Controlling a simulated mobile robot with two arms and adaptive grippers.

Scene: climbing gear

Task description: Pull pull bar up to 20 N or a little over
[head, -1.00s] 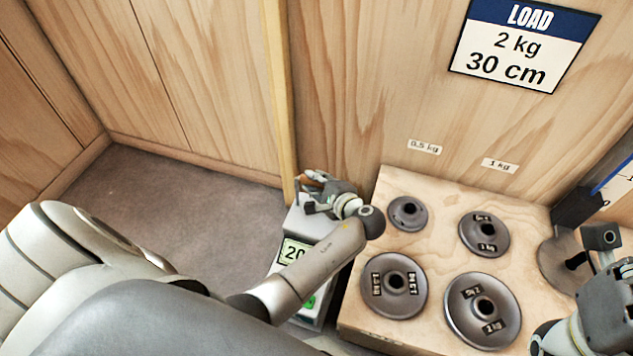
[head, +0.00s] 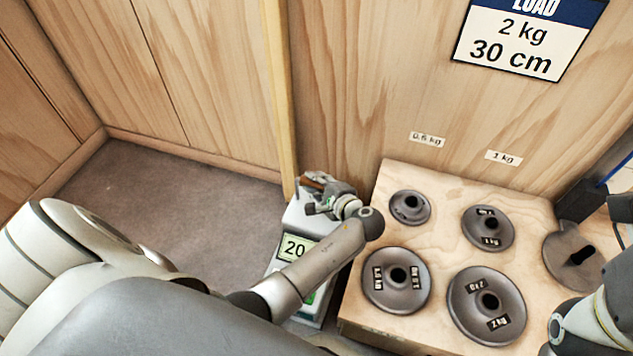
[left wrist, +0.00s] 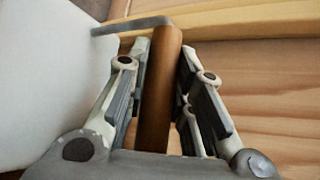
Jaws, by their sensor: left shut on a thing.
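The pull bar (left wrist: 158,95) is a brown wooden rod, also seen as a small brown piece in the head view (head: 312,183). My left gripper (head: 318,194) is shut on it, with a finger on each side of the rod in the left wrist view (left wrist: 163,85). The bar is at the top of a pale force gauge (head: 300,217), whose green display (head: 296,247) reads 20. My left forearm covers part of the gauge below the display. My right gripper (head: 622,212) is partly cut off at the right edge, and its fingers do not show clearly.
Several grey weight discs lie on a wooden block (head: 440,180) right of the gauge, with another disc (head: 573,255) further right. A wooden post (head: 281,100) stands behind the gauge. A load sign (head: 530,45) reads 2 kg, 30 cm. The floor at left is clear.

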